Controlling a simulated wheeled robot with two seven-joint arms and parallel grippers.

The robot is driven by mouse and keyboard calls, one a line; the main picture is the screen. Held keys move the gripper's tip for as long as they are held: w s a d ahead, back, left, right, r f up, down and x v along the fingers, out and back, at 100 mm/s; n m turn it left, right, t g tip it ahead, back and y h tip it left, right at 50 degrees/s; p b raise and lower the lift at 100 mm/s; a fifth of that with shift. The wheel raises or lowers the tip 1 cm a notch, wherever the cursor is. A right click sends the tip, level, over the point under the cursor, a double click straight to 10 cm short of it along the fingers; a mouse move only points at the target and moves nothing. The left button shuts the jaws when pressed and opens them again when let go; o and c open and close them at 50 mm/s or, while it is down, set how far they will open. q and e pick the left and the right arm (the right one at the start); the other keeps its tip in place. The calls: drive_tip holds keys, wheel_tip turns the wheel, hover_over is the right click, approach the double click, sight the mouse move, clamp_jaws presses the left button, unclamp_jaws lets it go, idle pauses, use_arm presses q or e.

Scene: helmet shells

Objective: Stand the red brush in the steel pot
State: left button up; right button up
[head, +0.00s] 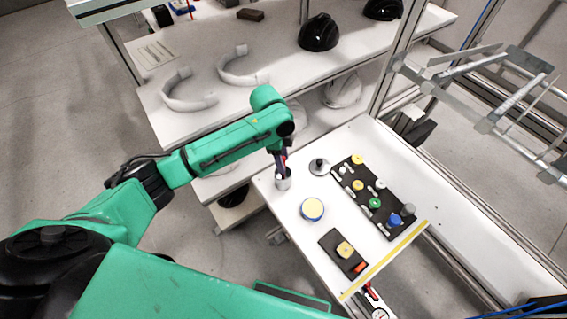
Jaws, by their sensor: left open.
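The steel pot (283,181) stands near the left corner of the white table. My left gripper (279,162) points down right above the pot's mouth and is open. A small bit of red, which looks like the red brush (284,156), shows at the gripper's fingers above the pot. Most of the brush is hidden by the gripper and the pot, so I cannot tell how upright it is or whether it touches the pot's bottom. My right gripper is not in view.
Behind, shelves hold black helmets (319,33) and white curved parts (240,70).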

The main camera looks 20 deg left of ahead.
use_arm(q)
wheel_tip(320, 180, up, 10)
drive_tip(key=a+b, duration=0.1)
drive_tip(key=shift+a, duration=0.3)
drive_tip(key=shift+s, duration=0.1)
